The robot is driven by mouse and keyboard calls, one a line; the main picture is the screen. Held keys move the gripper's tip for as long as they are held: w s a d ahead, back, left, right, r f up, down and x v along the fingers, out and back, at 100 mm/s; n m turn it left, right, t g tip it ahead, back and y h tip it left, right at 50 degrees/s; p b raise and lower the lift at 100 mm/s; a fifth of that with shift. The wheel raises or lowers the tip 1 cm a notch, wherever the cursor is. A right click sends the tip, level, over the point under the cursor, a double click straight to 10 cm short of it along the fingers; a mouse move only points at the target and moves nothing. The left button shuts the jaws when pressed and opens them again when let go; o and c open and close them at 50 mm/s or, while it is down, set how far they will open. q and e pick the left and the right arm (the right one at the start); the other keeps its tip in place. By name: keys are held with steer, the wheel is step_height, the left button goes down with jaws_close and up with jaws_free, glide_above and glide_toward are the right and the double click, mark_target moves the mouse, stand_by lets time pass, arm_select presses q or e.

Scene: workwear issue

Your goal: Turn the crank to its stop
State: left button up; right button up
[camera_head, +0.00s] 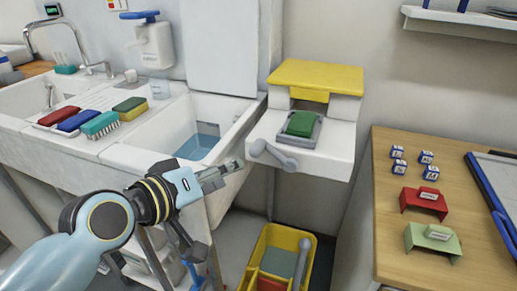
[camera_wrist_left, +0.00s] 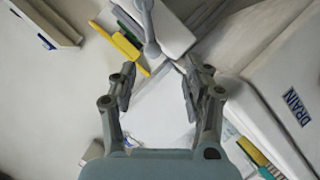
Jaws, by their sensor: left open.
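The crank (camera_head: 272,155) is a grey lever with rounded ends on the front of a white wall unit (camera_head: 330,152) with a yellow top. One end of the crank points left, toward my left gripper. My left gripper (camera_head: 222,174) is open and empty, just left of and slightly below the crank, apart from it. In the left wrist view, the open fingers (camera_wrist_left: 160,82) stand apart, and the crank (camera_wrist_left: 151,42) shows beyond and above them, not between the fingertips. My right gripper is not in view.
A green pad in a grey tray (camera_head: 301,124) sits on the unit. The sink edge (camera_head: 236,145) is close behind my left gripper. A yellow bin (camera_head: 258,240) stands on the floor below. A wooden table (camera_head: 385,160) with small blocks and stands is at right.

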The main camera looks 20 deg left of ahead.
mark_target(251, 153)
arm_select(q)
steer(key=shift+n+t, duration=0.3)
steer(key=x, duration=0.3)
steer(key=r+x, duration=0.1)
steer(key=x, duration=0.7)
steer(key=shift+w+a+r, duration=0.1)
steer(key=shift+w+r, duration=0.05)
steer(key=shift+w, duration=0.2)
steer(key=shift+c, duration=0.3)
jaws_close()
